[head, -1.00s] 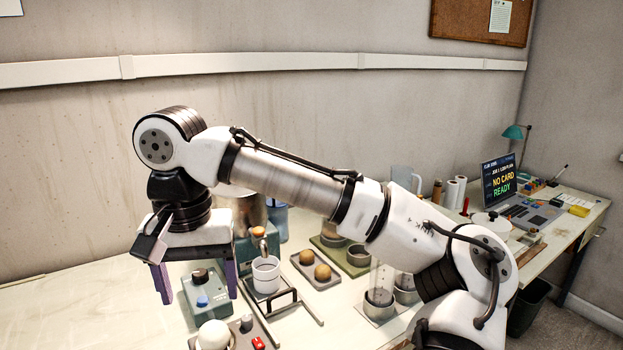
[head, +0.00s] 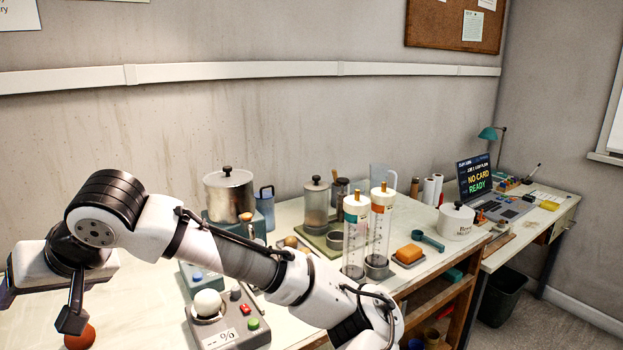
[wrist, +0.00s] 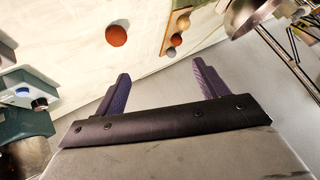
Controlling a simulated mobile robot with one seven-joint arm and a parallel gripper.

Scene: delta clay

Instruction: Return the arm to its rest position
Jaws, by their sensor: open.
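My gripper (wrist: 160,88) shows in the wrist view with its two purple fingers spread apart and nothing between them. A reddish-brown ball (head: 80,338) lies on the bench under the wrist end. It also shows in the wrist view (wrist: 116,36), beyond the fingers and apart from them.
A grey button box with a white dome (head: 208,303) stands close to my arm. A laptop (head: 478,179) sits on the far right desk. The wall is behind the bench.

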